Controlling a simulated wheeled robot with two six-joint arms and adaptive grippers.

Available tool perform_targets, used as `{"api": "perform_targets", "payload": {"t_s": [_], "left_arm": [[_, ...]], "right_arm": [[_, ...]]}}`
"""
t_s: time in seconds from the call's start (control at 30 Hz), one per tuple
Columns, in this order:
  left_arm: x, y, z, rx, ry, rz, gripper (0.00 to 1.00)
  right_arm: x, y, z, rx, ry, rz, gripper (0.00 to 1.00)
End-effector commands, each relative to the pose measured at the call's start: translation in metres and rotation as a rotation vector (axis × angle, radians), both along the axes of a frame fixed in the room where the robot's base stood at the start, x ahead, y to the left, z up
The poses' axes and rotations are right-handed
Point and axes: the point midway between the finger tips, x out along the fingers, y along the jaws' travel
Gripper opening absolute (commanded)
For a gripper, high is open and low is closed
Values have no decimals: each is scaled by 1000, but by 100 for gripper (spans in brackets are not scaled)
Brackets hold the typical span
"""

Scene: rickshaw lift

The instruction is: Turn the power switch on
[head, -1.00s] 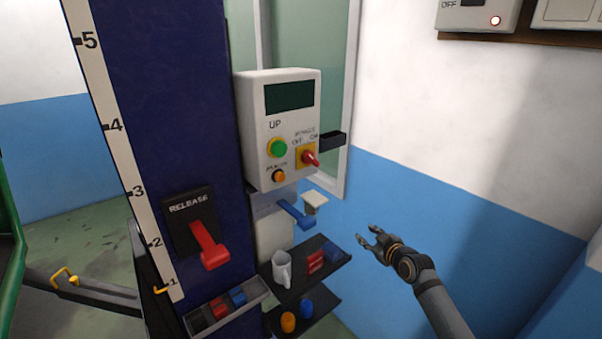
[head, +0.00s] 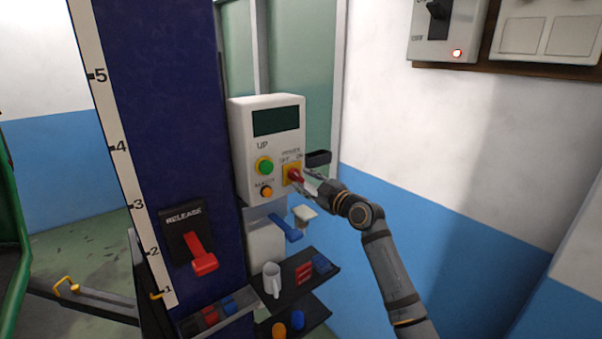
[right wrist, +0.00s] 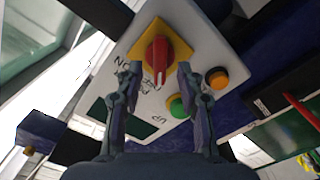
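The power switch is a red rotary knob (head: 295,175) on a yellow plate, on the front of a white control box (head: 240,135). Small OFF and ON labels sit above it. My right gripper (head: 309,182) is at the knob, coming from the right. In the right wrist view the knob (right wrist: 157,56) lies between the two spread fingertips of my right gripper (right wrist: 158,72), with a gap visible on each side. The gripper is open. My left gripper is not in view.
A green button (head: 265,166) and an orange button (head: 266,192) sit left of the knob. Below are a blue lever (head: 288,230) and a shelf with a mug (head: 271,278). A red release lever (head: 203,261) is on the blue column. A wall switch box (head: 446,30) is upper right.

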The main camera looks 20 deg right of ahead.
Motion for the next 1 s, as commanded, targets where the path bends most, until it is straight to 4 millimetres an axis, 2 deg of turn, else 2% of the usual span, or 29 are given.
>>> {"api": "perform_targets", "payload": {"t_s": [0.1, 0.2, 0.47, 0.77, 1.0], "left_arm": [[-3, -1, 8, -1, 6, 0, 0], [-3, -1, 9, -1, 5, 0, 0], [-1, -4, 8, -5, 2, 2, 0], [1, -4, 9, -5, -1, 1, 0], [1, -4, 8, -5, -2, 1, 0]], "right_arm": [[15, 5, 2, 3, 1, 0, 38], [21, 7, 1, 2, 1, 0, 38], [23, 8, -1, 0, 0, -1, 38], [23, 8, -1, 1, 1, -1, 0], [23, 8, -1, 3, 2, -1, 0]]}}
